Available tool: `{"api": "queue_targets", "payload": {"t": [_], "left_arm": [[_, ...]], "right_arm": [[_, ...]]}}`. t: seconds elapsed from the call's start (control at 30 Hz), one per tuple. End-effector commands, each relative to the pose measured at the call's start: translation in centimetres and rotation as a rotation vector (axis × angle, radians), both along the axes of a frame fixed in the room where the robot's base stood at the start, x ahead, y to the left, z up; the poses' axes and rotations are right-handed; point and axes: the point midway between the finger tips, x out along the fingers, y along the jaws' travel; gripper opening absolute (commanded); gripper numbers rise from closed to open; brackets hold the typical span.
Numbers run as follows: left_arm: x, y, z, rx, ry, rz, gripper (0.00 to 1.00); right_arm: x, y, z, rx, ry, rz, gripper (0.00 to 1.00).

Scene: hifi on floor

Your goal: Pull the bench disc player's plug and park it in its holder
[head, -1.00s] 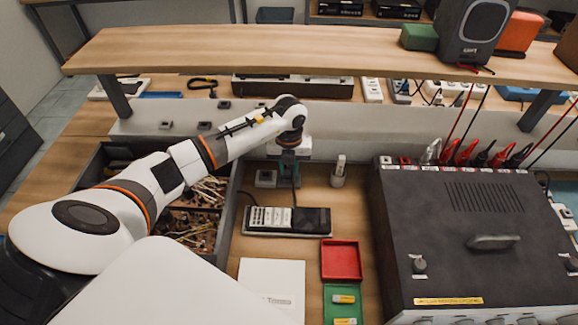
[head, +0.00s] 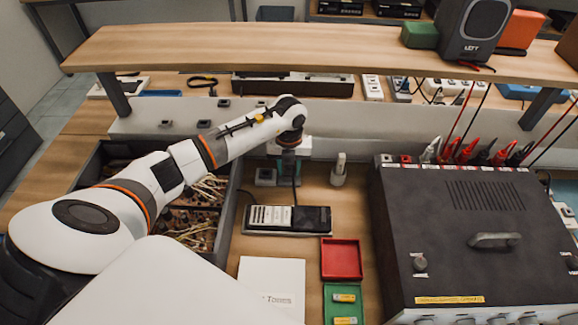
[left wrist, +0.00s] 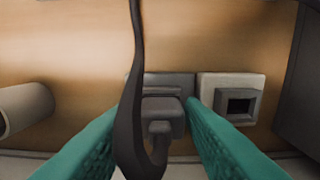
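A dark grey plug (left wrist: 162,118) sits at a dark plate in the left wrist view, with a black cord (left wrist: 137,60) looping in front of it. My left gripper (left wrist: 161,105) has its teal fingers on either side of the plug, with a narrow gap visible at the right finger. In the head view the left gripper (head: 288,160) points down at the back of the bench and hides the plug. A pale block with a square dark opening (left wrist: 232,98) is beside the plug; it also shows in the head view (head: 265,177). My right gripper is out of view.
The cord runs to a flat black and grey device (head: 290,218). A white cylinder (head: 339,172) stands right of the gripper. A large dark instrument (head: 470,235) fills the right, a parts bin (head: 235,205) is left, and a wooden shelf (head: 300,55) hangs behind.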

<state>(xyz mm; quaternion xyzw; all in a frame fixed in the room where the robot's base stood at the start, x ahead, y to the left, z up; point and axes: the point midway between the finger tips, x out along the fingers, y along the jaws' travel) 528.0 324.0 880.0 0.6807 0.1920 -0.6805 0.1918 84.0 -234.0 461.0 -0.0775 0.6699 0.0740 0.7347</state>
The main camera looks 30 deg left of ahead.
Motion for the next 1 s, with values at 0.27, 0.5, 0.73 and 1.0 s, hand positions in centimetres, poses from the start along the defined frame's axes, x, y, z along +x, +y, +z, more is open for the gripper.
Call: {"api": "queue_targets", "payload": {"t": [0.27, 0.5, 0.73, 1.0], "left_arm": [[0.0, 0.0, 0.0, 0.000, 0.000, 0.000, 0.51], [0.1, 0.0, 1.2, 0.001, -0.003, 0.000, 0.51], [0.1, 0.0, 5.7, 0.001, -0.006, -0.001, 0.51], [0.1, 0.0, 10.6, 0.000, -0.004, -0.001, 0.51]], "right_arm": [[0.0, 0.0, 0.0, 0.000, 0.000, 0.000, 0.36], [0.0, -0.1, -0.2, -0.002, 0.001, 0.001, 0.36], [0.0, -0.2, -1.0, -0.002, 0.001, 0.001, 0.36], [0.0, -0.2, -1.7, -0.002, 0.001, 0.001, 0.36]]}}
